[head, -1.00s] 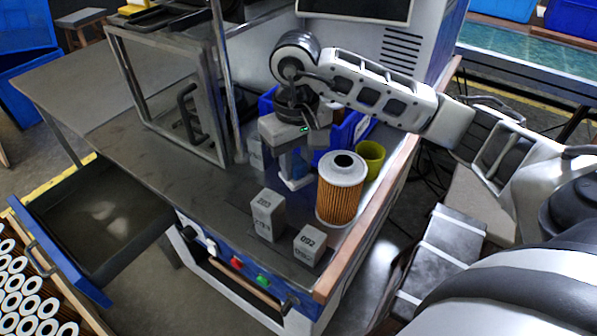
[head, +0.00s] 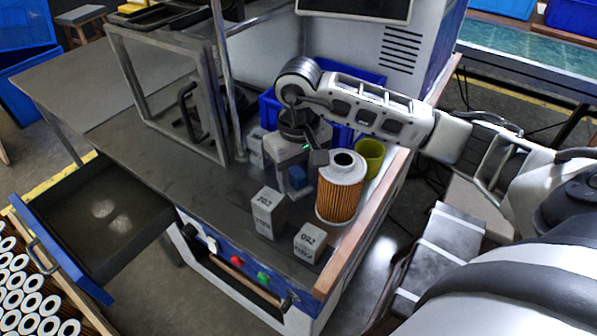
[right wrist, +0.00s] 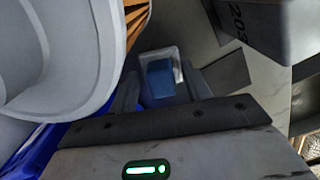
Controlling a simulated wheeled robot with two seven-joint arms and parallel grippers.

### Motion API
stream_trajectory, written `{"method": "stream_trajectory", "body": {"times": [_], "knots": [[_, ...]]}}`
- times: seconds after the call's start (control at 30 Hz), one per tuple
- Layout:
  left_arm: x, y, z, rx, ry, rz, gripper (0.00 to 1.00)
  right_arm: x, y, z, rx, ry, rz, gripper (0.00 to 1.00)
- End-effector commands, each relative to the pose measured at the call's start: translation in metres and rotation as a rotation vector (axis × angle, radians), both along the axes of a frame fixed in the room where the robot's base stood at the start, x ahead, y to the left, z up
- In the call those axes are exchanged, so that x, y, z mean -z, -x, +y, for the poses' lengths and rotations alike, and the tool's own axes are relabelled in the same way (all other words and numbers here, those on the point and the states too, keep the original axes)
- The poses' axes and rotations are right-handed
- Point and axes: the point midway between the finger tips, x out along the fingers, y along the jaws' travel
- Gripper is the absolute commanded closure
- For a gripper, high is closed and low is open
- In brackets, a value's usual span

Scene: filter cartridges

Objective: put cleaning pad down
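The cleaning pad appears to be the small blue block (right wrist: 160,78) with a pale rim around it in the right wrist view. It also shows as a blue patch (head: 298,177) low by the tabletop in the head view. My right gripper (right wrist: 160,85) points down over it, with one finger on each side. The fingers stand apart, and narrow gaps seem to show between them and the blue part. Contact with the pale rim is unclear. In the head view my right gripper (head: 296,186) is just left of the tan filter cartridge. My left gripper is not in view.
The filter cartridge (head: 340,188) stands close to my right gripper. Grey blocks marked 202 (head: 267,213) and 092 (head: 308,243) stand in front. A yellow-green cup (head: 369,157) and a blue bin (head: 268,110) are behind. An open drawer (head: 62,243) is at left.

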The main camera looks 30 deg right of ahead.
Motion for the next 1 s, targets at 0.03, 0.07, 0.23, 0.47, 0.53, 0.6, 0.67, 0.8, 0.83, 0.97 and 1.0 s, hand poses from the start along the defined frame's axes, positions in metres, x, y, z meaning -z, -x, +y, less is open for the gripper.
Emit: {"method": "stream_trajectory", "body": {"times": [0.03,0.07,0.23,0.47,0.53,0.6,0.67,0.8,0.83,0.97,1.0], "knots": [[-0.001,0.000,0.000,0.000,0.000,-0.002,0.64,0.000,0.000,0.000,0.000,0.000,0.000,0.52],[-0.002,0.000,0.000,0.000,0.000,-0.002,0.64,0.000,0.000,0.000,0.000,0.000,0.001,0.52],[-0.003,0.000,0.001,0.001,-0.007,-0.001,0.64,-0.010,-0.001,0.000,0.000,0.000,-0.003,0.52],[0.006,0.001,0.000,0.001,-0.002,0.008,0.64,-0.056,-0.001,0.000,-0.001,0.001,-0.007,0.52],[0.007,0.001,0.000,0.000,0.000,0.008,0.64,-0.072,-0.001,0.000,0.000,0.000,-0.007,0.52],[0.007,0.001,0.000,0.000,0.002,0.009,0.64,-0.087,-0.001,0.000,0.000,0.000,-0.006,0.52],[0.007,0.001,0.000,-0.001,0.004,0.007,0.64,-0.097,-0.001,0.000,0.000,0.000,-0.005,0.52],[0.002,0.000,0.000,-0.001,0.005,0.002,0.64,-0.116,-0.001,0.000,0.001,0.001,-0.003,0.52],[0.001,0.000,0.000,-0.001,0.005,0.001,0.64,-0.118,0.000,0.000,0.000,0.000,-0.002,0.52],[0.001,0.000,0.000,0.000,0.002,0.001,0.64,-0.123,0.000,0.000,0.001,0.001,0.000,0.52],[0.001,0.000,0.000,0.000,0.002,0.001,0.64,-0.124,0.000,0.000,0.001,0.000,0.001,0.52]]}}
